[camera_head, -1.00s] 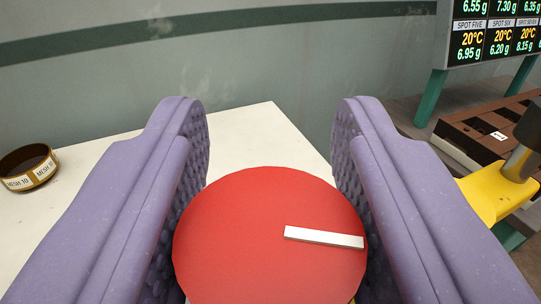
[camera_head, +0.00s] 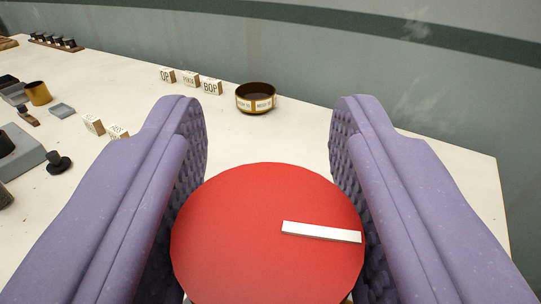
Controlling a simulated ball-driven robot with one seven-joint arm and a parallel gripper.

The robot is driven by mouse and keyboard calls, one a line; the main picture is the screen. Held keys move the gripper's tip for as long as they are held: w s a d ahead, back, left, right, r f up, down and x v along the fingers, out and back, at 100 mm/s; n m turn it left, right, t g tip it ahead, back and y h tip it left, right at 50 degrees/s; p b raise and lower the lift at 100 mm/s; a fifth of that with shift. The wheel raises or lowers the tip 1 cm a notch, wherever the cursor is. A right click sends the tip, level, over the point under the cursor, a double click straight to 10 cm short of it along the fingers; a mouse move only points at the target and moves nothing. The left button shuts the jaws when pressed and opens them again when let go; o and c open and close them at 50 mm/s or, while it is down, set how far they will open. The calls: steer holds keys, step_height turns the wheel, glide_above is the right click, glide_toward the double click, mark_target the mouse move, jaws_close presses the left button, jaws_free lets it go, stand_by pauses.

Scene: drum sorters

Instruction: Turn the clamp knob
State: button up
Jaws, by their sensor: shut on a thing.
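The clamp knob is a large red disc (camera_head: 250,235) with a white bar mark (camera_head: 321,232) on its face, pointing to the right in the picture. It sits low in the middle of the head camera view. My gripper (camera_head: 268,135) has two purple padded fingers, one on each side of the knob. The fingers are shut on the knob, with the inner pads against its left and right edges. What lies under the knob is hidden by the disc and the fingers.
A white table (camera_head: 300,135) spreads behind the knob. A brown round sieve (camera_head: 256,98) and small lettered blocks (camera_head: 190,79) stand at its back. Grey trays, a brass cup (camera_head: 38,93) and a black knob-shaped piece (camera_head: 58,163) lie at left. A grey wall rises behind.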

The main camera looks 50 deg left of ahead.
steer(key=shift+s+a+n+g+y, duration=0.1)
steer(key=shift+n+g+y, duration=0.75)
steer(key=shift+g, duration=0.35)
steer(key=shift+n+g+y+b, duration=0.3)
steer(key=shift+n+g, duration=0.15)
steer(key=shift+g, duration=0.15)
steer(key=shift+r, duration=0.15)
steer(key=o, duration=1)
steer(key=shift+s, duration=0.1)
steer(key=shift+c, duration=0.2)
